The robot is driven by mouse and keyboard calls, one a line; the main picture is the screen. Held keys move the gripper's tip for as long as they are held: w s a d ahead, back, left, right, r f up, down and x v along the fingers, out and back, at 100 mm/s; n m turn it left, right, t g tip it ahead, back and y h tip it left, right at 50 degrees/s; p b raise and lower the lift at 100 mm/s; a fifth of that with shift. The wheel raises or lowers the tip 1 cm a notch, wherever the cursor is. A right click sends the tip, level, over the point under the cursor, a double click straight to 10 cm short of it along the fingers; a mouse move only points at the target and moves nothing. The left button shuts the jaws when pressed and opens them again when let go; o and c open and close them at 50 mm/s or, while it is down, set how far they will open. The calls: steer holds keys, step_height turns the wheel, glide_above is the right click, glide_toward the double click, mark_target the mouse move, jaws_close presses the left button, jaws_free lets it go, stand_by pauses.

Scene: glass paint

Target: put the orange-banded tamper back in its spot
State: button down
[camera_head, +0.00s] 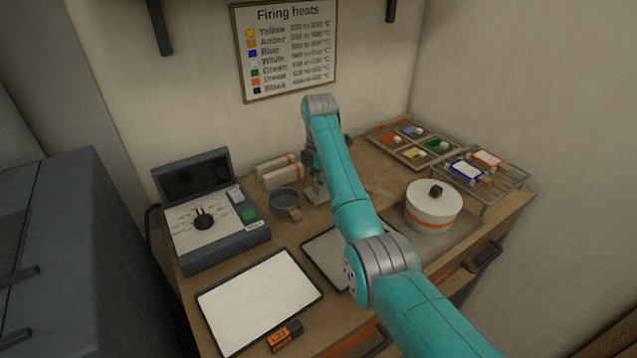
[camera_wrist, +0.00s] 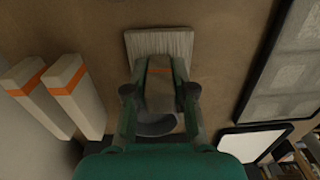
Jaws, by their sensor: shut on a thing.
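My gripper (camera_wrist: 158,95) is shut on a tool that appears to be the tamper (camera_wrist: 158,45). In the wrist view it has a pale, ribbed, squarish end beyond the fingers and a dull brownish band between them.
Two white blocks with orange bands (camera_head: 278,170) lie behind the vessel. A control box (camera_head: 205,215) stands left. A white panel (camera_head: 258,300) and a grey panel (camera_head: 318,258) lie in front. A lidded white pot (camera_head: 433,210), a colour tray (camera_head: 400,150) and a wire rack (camera_head: 500,182) are right.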

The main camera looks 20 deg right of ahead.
steer(key=shift+f, duration=0.3)
stand_by(0.6)
steer(key=c, duration=0.9)
jaws_free()
